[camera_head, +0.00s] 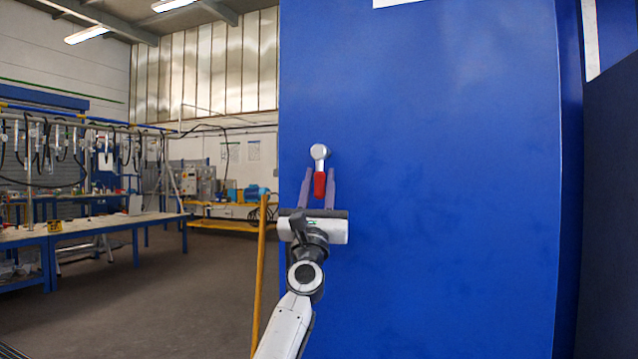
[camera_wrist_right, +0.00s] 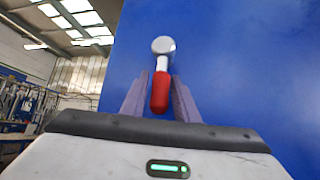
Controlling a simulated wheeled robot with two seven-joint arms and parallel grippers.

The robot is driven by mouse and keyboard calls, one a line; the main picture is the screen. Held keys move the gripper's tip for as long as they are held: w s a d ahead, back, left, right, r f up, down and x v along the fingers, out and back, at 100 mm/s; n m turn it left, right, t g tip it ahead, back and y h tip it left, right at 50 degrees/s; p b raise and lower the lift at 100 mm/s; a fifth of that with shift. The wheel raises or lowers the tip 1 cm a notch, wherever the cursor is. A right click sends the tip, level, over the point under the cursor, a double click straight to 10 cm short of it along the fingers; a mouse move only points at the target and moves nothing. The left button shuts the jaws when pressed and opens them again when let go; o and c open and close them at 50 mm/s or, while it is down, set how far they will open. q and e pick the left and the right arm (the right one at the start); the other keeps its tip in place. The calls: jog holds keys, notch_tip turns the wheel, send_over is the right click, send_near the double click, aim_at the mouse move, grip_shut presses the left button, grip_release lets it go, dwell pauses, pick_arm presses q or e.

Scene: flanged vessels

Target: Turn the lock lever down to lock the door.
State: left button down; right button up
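The lock lever (camera_head: 319,185) has a red grip hanging straight down from a round silver pivot (camera_head: 319,152) on the blue door (camera_head: 440,200). It also shows in the right wrist view (camera_wrist_right: 160,92), pointing down. My right gripper (camera_head: 317,184) is in front of the door, its two purple fingers on either side of the red grip. In the right wrist view the fingers (camera_wrist_right: 160,85) stand apart with narrow gaps beside the grip, so it looks open. Whether a finger touches the grip I cannot tell. My left gripper is not in view.
A yellow-brown post (camera_head: 260,275) stands just left of my right arm, by the door's left edge. A workbench (camera_head: 80,230) with hanging equipment is far left. A dark panel (camera_head: 610,210) is at the right. Floor between bench and door is clear.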

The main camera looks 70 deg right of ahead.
jog(key=b+v, duration=0.1)
jog(key=v, duration=0.9)
jog(key=shift+a+f, duration=0.1)
dwell(0.4)
